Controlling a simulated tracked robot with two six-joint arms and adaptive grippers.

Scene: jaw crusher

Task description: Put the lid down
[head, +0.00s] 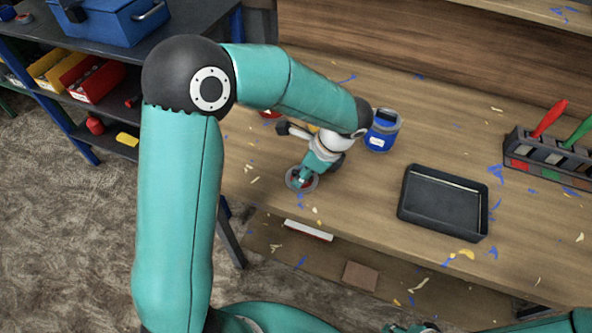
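My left gripper (303,178) points down near the front edge of the wooden bench. Its fingertips are close together at the middle of a small round grey lid (312,186) with a reddish tint, and appear shut on it. The fingers partly cover the lid, and I cannot tell whether it touches the bench top or is slightly above it. A blue jar (382,130) with a grey upper part and a white label stands to the right of my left wrist. My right gripper cannot be made out clearly; only teal and dark arm parts show at the bottom edge.
A black tray (443,203) lies on the bench (350,215) to the right. A rack (548,158) with red and green handled tools stands at the far right. Blue and yellow scraps litter the bench. Shelves with a blue toolbox (105,18) and bins are at the left.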

